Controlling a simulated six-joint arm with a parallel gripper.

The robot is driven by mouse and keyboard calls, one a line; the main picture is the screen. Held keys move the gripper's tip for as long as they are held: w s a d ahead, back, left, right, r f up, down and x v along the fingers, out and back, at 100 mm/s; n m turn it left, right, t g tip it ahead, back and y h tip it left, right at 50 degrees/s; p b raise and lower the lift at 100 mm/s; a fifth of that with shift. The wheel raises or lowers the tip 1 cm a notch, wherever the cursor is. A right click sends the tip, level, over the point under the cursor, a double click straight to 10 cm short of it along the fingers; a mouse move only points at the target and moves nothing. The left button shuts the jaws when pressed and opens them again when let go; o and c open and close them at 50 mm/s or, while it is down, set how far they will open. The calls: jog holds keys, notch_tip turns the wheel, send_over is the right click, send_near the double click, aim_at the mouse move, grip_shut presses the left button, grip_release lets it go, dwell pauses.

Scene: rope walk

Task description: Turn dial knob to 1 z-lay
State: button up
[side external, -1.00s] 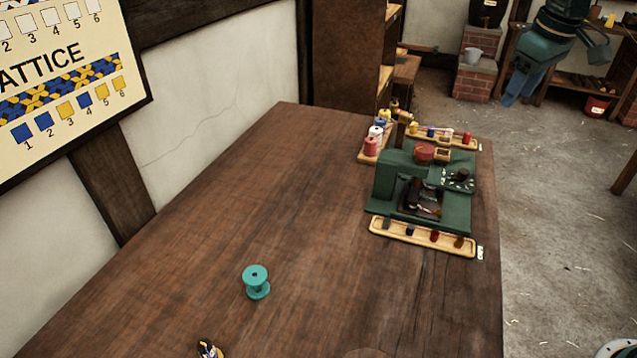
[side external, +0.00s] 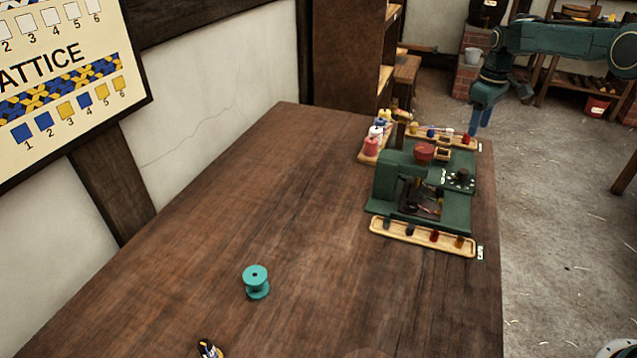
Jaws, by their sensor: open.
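The dial knob (side external: 463,174) is a small dark knob on the right part of the green machine (side external: 392,183), with pale marks around it. The marks are too small to read, so I cannot tell its setting. My gripper (side external: 481,122) is at the upper right, pointing down, beyond the machine and near the table's far right edge. It is apart from the knob and holds nothing that I can see. The gap between its fingers is hard to make out.
Trays with coloured spools stand behind the machine, and a wooden tray (side external: 384,230) lies in front. A red button-like cap (side external: 425,151) tops the machine. A teal spool (side external: 256,281) stands on the table (side external: 180,262). The table's left and middle are mostly clear.

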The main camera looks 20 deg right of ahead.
aim_at(464, 171)
jog(key=shift+w+d+f, duration=0.15)
jog(key=shift+d+f, duration=0.15)
jog(key=shift+f, duration=0.3)
jog(key=shift+f, duration=6.85)
jog(key=c, duration=1)
jog(key=shift+o, duration=0.2)
